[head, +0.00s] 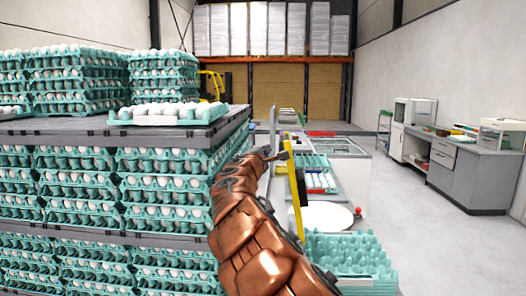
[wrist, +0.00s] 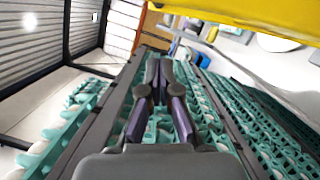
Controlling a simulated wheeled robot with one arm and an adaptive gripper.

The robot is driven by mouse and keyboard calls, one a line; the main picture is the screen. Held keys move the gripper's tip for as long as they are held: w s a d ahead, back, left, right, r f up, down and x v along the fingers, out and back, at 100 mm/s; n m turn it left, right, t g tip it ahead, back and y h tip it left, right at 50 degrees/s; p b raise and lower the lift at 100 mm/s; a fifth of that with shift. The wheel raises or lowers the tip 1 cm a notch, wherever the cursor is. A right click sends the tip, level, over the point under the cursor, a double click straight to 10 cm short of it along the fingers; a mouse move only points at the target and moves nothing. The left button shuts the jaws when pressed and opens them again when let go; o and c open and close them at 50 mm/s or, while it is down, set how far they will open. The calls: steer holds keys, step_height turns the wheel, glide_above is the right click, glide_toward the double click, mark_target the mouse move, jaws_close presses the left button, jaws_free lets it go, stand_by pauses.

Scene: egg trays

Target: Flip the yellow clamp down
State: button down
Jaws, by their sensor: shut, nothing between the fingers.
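The yellow clamp (head: 296,196) shows in the head view as an upright, slightly tilted yellow bar just right of my arm, at the near end of the machine line. A broad yellow part, likely the same clamp, crosses the top right of the wrist view (wrist: 265,14). My gripper (head: 284,155) is at the clamp's upper part in the head view; I cannot tell whether they touch. In the wrist view my gripper (wrist: 166,68) has its dark fingers together with nothing between them. My arm hides part of the clamp's lower left side.
Tall stacks of teal egg trays (head: 165,205) on grey pallets (head: 90,128) stand close on the left. A white round plate (head: 326,216) and empty teal trays (head: 350,252) lie right of the clamp. The floor (head: 440,235) is clear at right, before a grey bench (head: 475,180).

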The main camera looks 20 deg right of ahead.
steer(key=shift+w+d+r+p, duration=0.1)
steer(key=shift+d+r+p, duration=0.25)
steer(key=shift+d, duration=0.45)
steer(key=shift+w+d+r+p, duration=0.15)
steer(key=shift+d+p, duration=0.25)
steer(key=shift+d, duration=0.45)
steer(key=shift+d+r+p, duration=0.35)
steer(key=shift+d, duration=0.45)
steer(key=shift+d, duration=0.15)
